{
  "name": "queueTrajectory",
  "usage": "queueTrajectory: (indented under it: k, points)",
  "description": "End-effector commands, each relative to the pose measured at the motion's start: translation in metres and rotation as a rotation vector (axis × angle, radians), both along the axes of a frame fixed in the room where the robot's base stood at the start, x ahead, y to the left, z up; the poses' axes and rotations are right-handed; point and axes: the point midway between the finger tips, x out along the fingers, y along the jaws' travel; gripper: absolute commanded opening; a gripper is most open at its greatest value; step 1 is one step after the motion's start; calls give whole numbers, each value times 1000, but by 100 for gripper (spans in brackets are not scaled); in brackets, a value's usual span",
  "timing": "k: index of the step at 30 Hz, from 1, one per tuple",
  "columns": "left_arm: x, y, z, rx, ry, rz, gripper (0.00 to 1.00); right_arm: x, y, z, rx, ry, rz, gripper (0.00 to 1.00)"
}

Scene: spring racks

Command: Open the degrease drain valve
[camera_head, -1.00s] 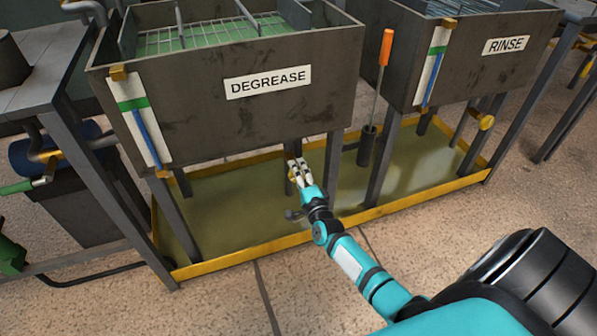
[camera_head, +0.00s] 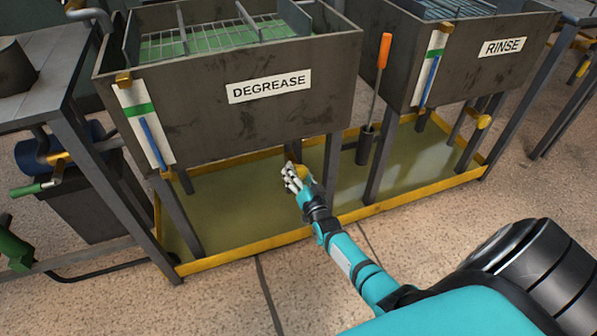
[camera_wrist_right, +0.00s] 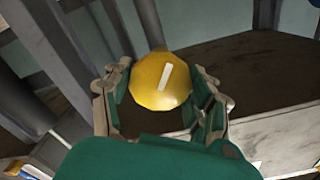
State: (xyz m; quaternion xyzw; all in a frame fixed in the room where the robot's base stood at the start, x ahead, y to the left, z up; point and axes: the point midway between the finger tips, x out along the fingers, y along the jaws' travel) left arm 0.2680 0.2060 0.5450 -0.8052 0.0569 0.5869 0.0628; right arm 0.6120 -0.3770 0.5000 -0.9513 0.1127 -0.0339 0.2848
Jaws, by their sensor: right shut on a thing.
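The degrease tank (camera_head: 215,128) stands left of centre with a white DEGREASE label. Its drain valve has a round yellow knob (camera_head: 305,172) below the tank, partly hidden by my right gripper (camera_head: 295,179). In the right wrist view the yellow knob (camera_wrist_right: 150,92) sits between the two fingers of the right gripper (camera_wrist_right: 163,98), which is shut on it. A white mark on the knob's face slants slightly, its top leaning right. The pipe behind the knob is mostly hidden. My left gripper is not in view.
A yellow-edged drip tray (camera_head: 245,248) lies under the tanks. The rinse tank (camera_head: 460,65) stands to the right with its own yellow knob (camera_head: 483,121). An orange-handled tool (camera_head: 384,52) stands in a dark holder between tanks. Tank legs stand close to the gripper.

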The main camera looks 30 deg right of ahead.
Motion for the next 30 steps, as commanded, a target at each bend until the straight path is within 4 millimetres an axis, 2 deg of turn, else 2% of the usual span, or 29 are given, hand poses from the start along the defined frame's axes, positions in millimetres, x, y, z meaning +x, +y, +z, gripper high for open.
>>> queueTrajectory:
  k: [12, 21, 30]
  points:
    - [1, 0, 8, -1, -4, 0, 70, 0, 1, -1, -242, 62, 1, 25]
    - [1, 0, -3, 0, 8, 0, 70, -1, 1, -2, -300, 76, 1, 25]
    - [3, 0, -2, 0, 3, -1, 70, -1, 1, -2, -303, 76, 2, 25]
